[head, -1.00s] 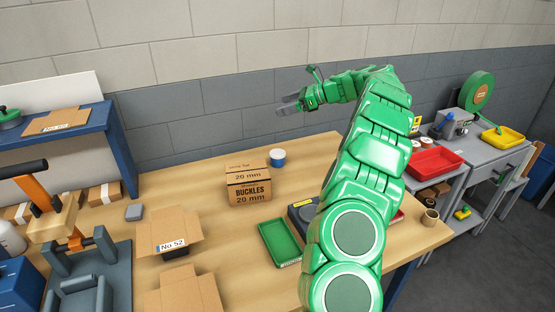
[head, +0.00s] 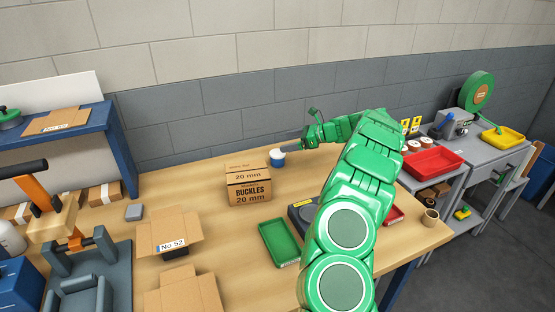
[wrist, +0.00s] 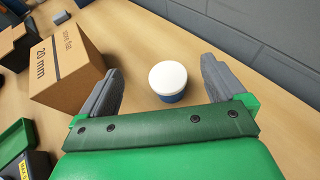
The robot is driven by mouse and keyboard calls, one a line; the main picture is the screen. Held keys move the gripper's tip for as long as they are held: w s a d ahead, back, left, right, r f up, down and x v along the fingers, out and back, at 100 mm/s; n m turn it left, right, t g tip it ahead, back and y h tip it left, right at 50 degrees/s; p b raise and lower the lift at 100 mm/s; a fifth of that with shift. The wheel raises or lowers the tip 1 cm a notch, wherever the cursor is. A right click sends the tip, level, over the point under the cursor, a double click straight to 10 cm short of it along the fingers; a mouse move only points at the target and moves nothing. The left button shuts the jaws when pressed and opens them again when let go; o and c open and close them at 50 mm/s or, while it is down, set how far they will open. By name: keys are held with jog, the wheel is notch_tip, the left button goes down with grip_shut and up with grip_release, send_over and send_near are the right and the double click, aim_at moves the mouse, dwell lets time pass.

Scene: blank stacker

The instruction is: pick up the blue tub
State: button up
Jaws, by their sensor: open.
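The blue tub (head: 277,160) has a white lid and stands upright on the table behind and to the right of the buckles box. In the wrist view the tub (wrist: 169,95) sits between and just beyond the fingertips of my gripper (wrist: 159,72). In the head view my gripper (head: 290,146) is low over the table beside the tub, at its right. The fingers are open and empty, and I cannot tell whether one touches the tub.
The cardboard buckles box (head: 248,187) stands close to the tub, left of my gripper in the wrist view (wrist: 55,70). The grey wall (wrist: 270,50) is behind. A green tray (head: 279,243) and an open carton (head: 167,232) lie nearer. Table around the tub's right is clear.

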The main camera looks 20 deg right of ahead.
aim_at(279, 153)
notch_tip(279, 153, down, 4)
jog(key=shift+x, duration=1.3)
jog(key=shift+d+f+x, duration=0.1)
jog(key=shift+f+x, duration=0.05)
jog(key=shift+x, duration=1.15)
jog(key=shift+d+f+x, duration=0.15)
jog(key=shift+x, duration=1.15)
jog(key=shift+w, duration=0.1)
jog(key=c, duration=1.1)
